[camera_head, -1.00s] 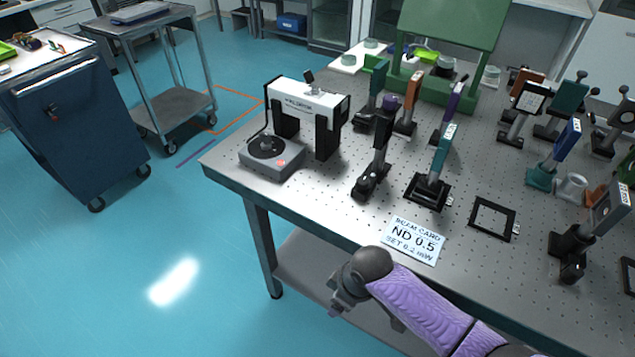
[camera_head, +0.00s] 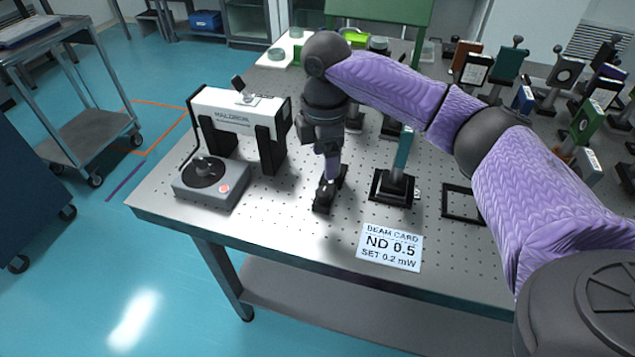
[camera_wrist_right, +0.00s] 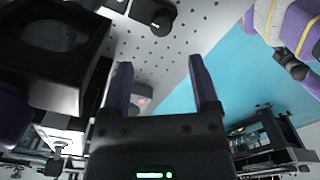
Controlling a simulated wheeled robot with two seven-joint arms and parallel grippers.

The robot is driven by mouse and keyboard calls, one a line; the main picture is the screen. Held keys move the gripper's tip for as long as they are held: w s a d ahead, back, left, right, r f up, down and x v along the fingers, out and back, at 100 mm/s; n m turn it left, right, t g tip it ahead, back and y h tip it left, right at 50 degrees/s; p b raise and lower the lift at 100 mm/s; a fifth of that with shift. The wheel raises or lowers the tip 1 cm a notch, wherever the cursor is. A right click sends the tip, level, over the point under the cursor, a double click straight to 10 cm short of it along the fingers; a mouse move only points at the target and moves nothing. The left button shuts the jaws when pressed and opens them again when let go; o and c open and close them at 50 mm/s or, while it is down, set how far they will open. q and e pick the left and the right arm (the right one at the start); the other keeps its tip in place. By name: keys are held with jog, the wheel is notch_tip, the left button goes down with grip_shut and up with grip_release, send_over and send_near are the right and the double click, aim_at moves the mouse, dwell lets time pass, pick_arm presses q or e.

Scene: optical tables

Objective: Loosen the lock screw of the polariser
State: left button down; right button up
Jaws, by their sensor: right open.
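My right gripper (camera_head: 333,168) points down at a black post mount (camera_head: 325,195) near the table's front, and hides most of its upper part. Whether this mount is the polariser, and where its lock screw is, I cannot tell. In the right wrist view my right gripper (camera_wrist_right: 160,72) shows two spread purple fingers with nothing between them. A large black housing with a round dark face (camera_wrist_right: 58,32) is close by on the left of that view, apart from the fingers. My left gripper does not show.
A black and white bridge-shaped device (camera_head: 240,118) and a grey box with a dial (camera_head: 208,182) stand left of the gripper. A teal plate on a black base (camera_head: 394,187), an empty black frame (camera_head: 463,204) and a beam card (camera_head: 390,247) lie right. Several mounts stand behind.

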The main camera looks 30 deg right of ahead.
aim_at(323, 192)
notch_tip(323, 192, down, 9)
jog(key=b, duration=0.3)
jog(key=shift+s+r, duration=0.1)
jog(key=shift+r, duration=0.1)
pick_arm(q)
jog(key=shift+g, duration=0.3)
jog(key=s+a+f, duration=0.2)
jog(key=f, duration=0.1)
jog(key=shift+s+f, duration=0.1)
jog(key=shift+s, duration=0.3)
pick_arm(e)
jog(key=shift+r, duration=0.1)
grip_shut()
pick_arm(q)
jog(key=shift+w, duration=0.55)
